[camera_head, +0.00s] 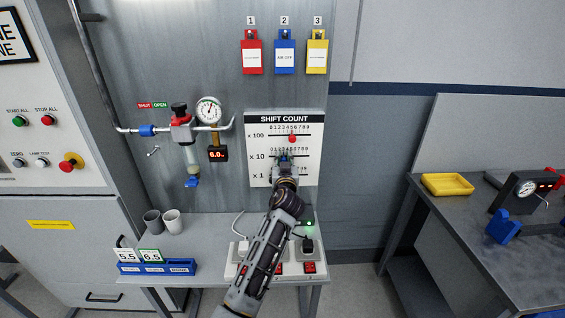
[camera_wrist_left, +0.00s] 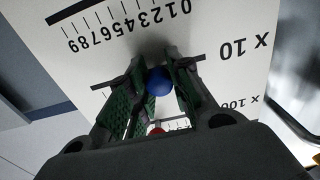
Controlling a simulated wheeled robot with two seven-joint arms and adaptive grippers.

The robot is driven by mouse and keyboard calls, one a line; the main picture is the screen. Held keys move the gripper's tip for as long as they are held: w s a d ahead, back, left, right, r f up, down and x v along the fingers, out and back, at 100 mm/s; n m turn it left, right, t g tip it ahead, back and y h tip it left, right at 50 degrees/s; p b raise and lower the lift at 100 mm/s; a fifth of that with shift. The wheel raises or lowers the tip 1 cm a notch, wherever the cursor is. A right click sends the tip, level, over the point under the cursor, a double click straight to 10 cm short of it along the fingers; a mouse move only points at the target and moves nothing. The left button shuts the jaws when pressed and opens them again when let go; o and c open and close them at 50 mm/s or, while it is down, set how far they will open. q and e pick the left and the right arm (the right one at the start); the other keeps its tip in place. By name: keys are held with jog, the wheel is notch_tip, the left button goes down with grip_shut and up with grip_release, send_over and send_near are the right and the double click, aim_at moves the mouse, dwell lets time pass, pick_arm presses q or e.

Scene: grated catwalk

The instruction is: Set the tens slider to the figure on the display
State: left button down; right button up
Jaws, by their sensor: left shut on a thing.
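The white SHIFT COUNT board (camera_head: 312,168) hangs on the grey wall, with x 100, x 10 and x 1 rows under digit scales. My left gripper (camera_head: 286,163) reaches up to the x 10 row. In the left wrist view the gripper (camera_wrist_left: 158,88) is shut on the blue slider knob (camera_wrist_left: 159,82), on the x 10 rail. The figure it stands at cannot be read surely. The red knob (camera_head: 292,139) sits on the x 100 row. The x 1 row's knob is hidden behind my gripper. My right gripper is out of view.
A small display (camera_head: 218,155) with red digits, seemingly 6.0, hangs beneath a round gauge (camera_head: 208,110). A power strip (camera_head: 309,267), cups (camera_head: 172,221) and blue card holders (camera_head: 156,268) are on the ledge below. A bench (camera_head: 455,215) stands at right.

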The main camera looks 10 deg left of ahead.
pick_arm(q)
jog(key=c, duration=1.3)
grip_release()
jog(key=shift+o, duration=0.2)
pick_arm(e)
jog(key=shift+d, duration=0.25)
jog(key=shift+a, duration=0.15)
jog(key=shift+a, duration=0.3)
pick_arm(q)
jog(key=shift+a, duration=0.15)
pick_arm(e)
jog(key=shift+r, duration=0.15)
